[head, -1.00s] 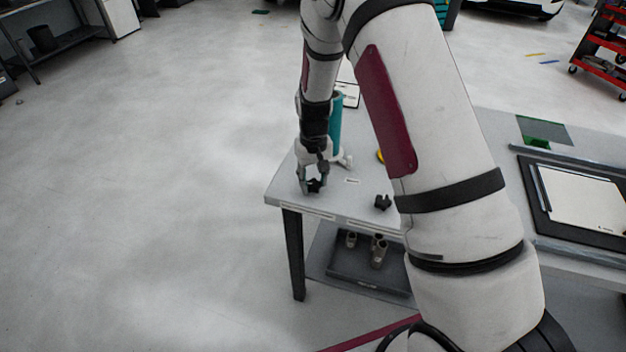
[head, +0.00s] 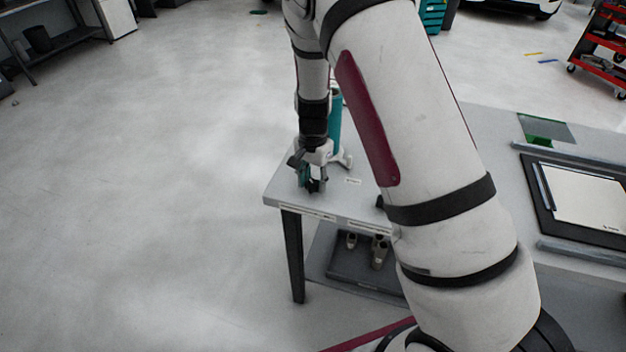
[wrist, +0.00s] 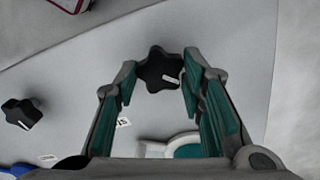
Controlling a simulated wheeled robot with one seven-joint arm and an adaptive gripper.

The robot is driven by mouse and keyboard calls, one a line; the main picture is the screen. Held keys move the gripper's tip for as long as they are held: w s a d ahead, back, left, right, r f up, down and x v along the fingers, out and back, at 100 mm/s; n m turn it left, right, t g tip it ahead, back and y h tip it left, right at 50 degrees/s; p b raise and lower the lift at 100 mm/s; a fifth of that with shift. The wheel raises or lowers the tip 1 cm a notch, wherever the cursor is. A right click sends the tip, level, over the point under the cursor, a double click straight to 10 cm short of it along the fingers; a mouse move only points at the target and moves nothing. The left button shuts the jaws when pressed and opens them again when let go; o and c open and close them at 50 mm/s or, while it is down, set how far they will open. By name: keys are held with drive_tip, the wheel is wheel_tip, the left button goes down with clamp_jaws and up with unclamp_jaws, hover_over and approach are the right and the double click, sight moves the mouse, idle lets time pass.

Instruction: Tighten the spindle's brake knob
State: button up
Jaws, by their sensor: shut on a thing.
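A black star-shaped knob (wrist: 158,70) with a white mark lies between my gripper's teal-lined fingers in the wrist view. My gripper (wrist: 161,76) is shut on this knob, with a fingertip at each side. In the head view my gripper (head: 312,187) is low over the table's near left corner, and its fingers largely hide the knob. The spindle with its teal roll (head: 335,130) stands just behind the gripper, partly hidden by my arm. In the wrist view a white and teal rounded part (wrist: 184,146) shows below the knob, between the fingers.
A second black knob (wrist: 21,113) lies to the left in the wrist view. The table (head: 350,203) has a lower shelf with a dark tray (head: 349,268) of several fittings. A black-framed board (head: 590,200) lies at right. The floor at left is clear.

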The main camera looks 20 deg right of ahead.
sight(313, 184)
drive_tip(key=m, duration=0.5)
drive_tip(key=shift+a, duration=0.1)
drive_tip(key=shift+m, duration=2.3)
drive_tip(key=o, duration=1.2)
drive_tip(key=shift+c, duration=0.2)
wheel_tip(313, 184, up, 12)
